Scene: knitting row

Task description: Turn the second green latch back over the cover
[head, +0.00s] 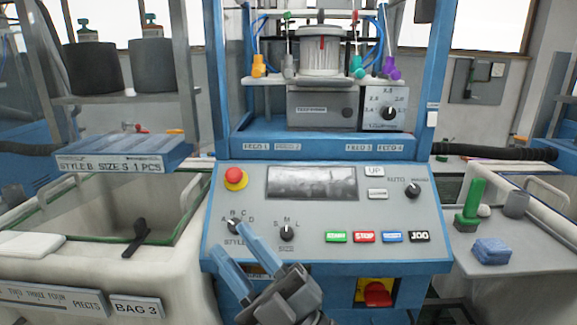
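My gripper (231,240) reaches up in front of the control panel. Its two blue fingers are spread apart with nothing between them. Its fingertips are near the STYLE knob (233,226). The knitting machine's round white cylinder (322,62) stands farther back, well above and to the right of my gripper. I cannot make out a cover for certain.
The sloped panel (440,225) carries a red stop button (235,178), a dark screen (312,184) and coloured buttons. A bin (100,215) stands at the left.

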